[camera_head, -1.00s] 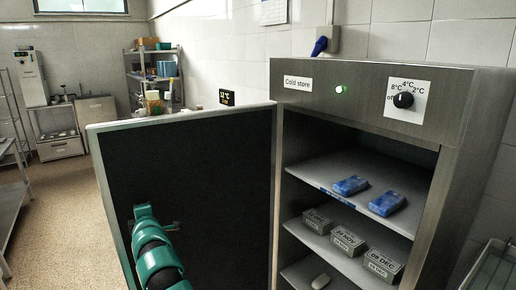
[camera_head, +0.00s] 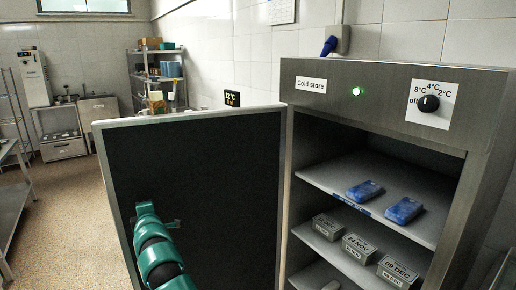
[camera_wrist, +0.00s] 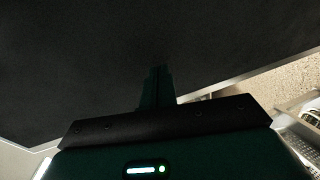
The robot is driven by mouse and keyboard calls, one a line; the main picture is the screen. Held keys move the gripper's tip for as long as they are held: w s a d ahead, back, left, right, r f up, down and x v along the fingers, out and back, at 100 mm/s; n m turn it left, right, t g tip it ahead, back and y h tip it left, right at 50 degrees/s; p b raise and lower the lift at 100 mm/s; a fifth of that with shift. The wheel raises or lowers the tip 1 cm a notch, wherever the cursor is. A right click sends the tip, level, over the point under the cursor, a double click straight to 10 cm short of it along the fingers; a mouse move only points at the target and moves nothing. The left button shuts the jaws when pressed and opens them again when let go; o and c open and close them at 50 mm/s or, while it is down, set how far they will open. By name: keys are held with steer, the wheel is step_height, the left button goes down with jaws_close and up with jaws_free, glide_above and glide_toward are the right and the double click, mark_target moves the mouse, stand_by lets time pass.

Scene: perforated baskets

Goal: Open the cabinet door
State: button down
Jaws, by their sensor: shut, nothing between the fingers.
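The cabinet is a metal cold store (camera_head: 320,84) at the right of the head view. Its door (camera_head: 215,195) stands wide open to the left, with its dark inner face towards me. My gripper (camera_head: 170,222) is at the lower left of that inner face, at the end of my green arm. In the wrist view my gripper (camera_wrist: 158,72) is shut and empty, with the dark door panel (camera_wrist: 90,50) filling the view ahead. I cannot tell whether the fingertips touch the panel. The door's outer face and handle are hidden.
Inside the cabinet, blue packs (camera_head: 404,210) lie on the upper shelf and grey dated boxes (camera_head: 360,248) on the shelf below. A metal table (camera_head: 12,205) stands at the far left. Floor (camera_head: 65,200) between it and the door is clear. A shelf rack (camera_head: 160,80) stands behind.

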steer(key=p+v, duration=0.4)
steer(key=v, duration=1)
steer(key=shift+s+a+f, duration=0.15)
steer(key=shift+s+f, duration=0.05)
steer(key=shift+s, duration=0.1)
